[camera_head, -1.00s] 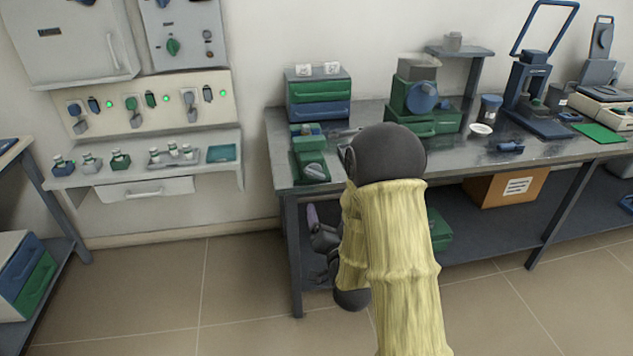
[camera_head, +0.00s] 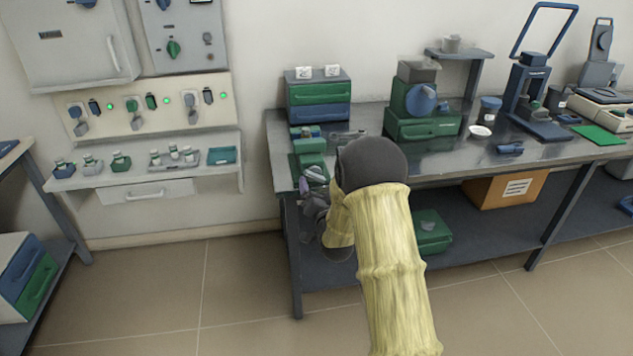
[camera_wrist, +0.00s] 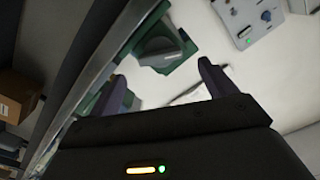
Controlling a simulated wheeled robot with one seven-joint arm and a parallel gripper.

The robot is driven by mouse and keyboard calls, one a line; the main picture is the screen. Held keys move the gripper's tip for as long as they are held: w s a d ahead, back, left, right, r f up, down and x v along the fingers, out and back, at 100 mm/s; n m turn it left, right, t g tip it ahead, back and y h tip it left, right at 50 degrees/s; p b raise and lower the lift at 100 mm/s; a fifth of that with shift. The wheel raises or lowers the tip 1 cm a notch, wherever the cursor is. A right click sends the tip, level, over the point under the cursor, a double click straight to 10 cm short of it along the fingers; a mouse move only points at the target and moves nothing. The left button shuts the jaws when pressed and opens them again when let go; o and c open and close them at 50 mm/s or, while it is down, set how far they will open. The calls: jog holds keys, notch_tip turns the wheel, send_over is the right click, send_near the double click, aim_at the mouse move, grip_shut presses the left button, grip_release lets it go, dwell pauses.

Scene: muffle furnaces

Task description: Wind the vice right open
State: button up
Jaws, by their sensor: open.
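The green vice (camera_head: 311,147) stands at the left front end of the workbench. Its grey front part (camera_head: 316,173) overhangs near the front edge, partly hidden by my gripper in the head view. My gripper (camera_head: 305,187) is just in front of and below it. In the wrist view the two dark fingers of my gripper (camera_wrist: 162,76) are spread apart with nothing between them. The green vice with its grey part (camera_wrist: 166,48) shows beyond the fingertips, and I see no contact. How wide the vice jaws stand cannot be made out.
The metal workbench (camera_head: 455,165) carries a green and blue drawer box (camera_head: 319,98) behind the vice and a green machine (camera_head: 420,105) to the right. A green box (camera_head: 432,232) and a cardboard box (camera_head: 505,188) sit on the lower shelf.

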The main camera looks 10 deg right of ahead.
aim_at(315, 178)
jog(key=shift+w, duration=2.2)
jog(key=c, duration=1)
